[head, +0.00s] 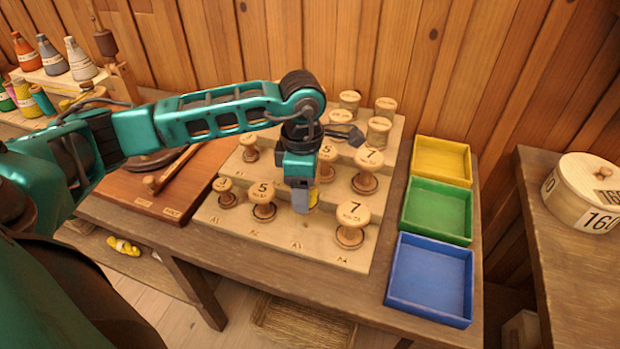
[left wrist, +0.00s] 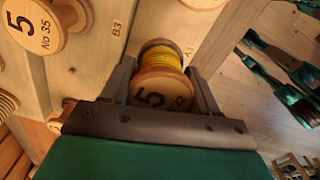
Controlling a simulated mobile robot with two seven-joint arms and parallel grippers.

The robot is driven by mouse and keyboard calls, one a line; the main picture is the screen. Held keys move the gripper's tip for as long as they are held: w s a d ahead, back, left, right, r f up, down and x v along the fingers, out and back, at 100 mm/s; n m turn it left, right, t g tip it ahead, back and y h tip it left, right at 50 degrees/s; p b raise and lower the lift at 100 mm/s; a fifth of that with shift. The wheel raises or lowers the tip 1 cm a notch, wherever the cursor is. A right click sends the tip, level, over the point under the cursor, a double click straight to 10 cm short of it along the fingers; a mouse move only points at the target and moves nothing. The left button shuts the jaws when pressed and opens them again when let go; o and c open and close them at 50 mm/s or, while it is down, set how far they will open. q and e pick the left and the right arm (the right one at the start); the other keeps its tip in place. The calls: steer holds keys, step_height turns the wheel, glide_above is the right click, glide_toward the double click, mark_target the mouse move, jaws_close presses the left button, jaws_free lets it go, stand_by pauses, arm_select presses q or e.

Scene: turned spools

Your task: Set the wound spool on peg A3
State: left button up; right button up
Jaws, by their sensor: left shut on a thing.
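The wound spool (left wrist: 161,58) is wooden with yellow thread, and its end face shows a 5. In the head view only a bit of its yellow thread (head: 314,198) shows beside my gripper. My left gripper (head: 302,207) is shut on the spool, with a finger on each side of it in the left wrist view (left wrist: 160,90). It is at the front row of the stepped peg rack (head: 335,255), in the gap between the spools at A2 and A4. Peg A3 is hidden; I cannot tell whether the spool is on it. My right gripper is not in view.
A 5 spool (head: 262,198) stands left of my gripper and a 7 spool (head: 352,215) right of it. More spools fill the steps behind. Yellow (head: 441,178), green (head: 436,232) and blue (head: 430,320) trays lie to the right. A wooden winder board (head: 150,195) is left.

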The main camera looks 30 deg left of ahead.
arm_select(q)
steer(key=shift+f+b, duration=0.5)
steer(key=shift+f, duration=0.25)
step_height(320, 180, down, 3)
steer(key=shift+r+b, duration=0.1)
steer(key=shift+b, duration=0.75)
steer(key=shift+f+b, duration=0.55)
steer(key=shift+d, duration=0.1)
steer(key=shift+f+b, duration=0.3)
steer(key=shift+b, duration=0.2)
